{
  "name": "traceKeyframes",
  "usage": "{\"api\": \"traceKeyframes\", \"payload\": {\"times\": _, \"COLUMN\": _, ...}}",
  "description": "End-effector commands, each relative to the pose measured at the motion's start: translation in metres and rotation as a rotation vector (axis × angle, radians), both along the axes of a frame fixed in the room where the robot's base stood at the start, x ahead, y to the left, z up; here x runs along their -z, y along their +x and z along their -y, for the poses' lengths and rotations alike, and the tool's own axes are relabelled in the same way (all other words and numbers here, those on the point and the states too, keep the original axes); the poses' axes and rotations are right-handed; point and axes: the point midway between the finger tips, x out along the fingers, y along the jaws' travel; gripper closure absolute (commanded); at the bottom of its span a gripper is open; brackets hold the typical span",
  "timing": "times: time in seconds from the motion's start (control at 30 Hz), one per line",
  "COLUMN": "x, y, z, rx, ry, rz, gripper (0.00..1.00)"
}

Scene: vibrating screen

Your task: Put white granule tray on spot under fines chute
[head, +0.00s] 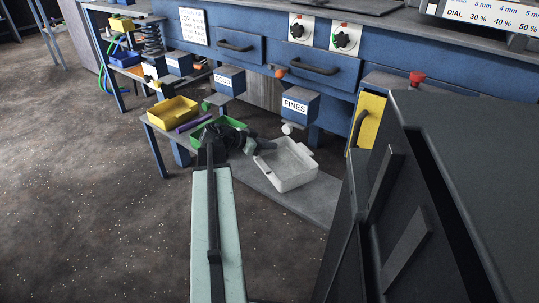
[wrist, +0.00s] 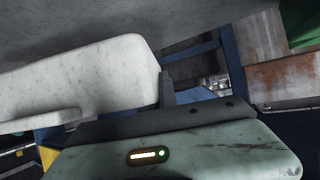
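The white tray (head: 300,180) is on or just above the grey low shelf, below and in front of the box labelled FINES (head: 296,104). Its pale inside shows, but I cannot make out granules. My gripper (head: 264,147) is at the tray's back left side, by a small pale tab. In the wrist view the tray's white wall (wrist: 90,80) is very close, with a dark finger (wrist: 167,88) beside it. The fingertips are mostly hidden, so I cannot tell whether they are closed on the tray. The spot under the chute is not clearly visible.
A green tray (head: 236,122) stands below the box labelled GOOD (head: 229,80), partly behind my arm. A yellow tray (head: 172,110) and a purple bar (head: 194,122) lie left of it. The shelf's front right part (head: 312,207) is bare.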

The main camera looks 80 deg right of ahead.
Motion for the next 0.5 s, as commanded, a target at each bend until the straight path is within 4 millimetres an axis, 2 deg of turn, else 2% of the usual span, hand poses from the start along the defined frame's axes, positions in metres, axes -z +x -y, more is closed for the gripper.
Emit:
{"api": "traceKeyframes", "payload": {"times": 0.03, "x": 0.018, "y": 0.000, "z": 0.000, "rx": 0.000, "ry": 0.001, "rz": -0.001, "gripper": 1.00}}
{"api": "traceKeyframes", "payload": {"times": 0.1, "x": 0.028, "y": 0.001, "z": 0.000, "rx": -0.001, "ry": 0.000, "rz": 0.000, "gripper": 1.00}}
{"api": "traceKeyframes", "payload": {"times": 0.37, "x": 0.024, "y": 0.001, "z": 0.000, "rx": -0.001, "ry": 0.000, "rz": 0.000, "gripper": 1.00}}
{"api": "traceKeyframes", "payload": {"times": 0.5, "x": 0.029, "y": 0.001, "z": 0.000, "rx": -0.002, "ry": 0.000, "rz": 0.000, "gripper": 1.00}}
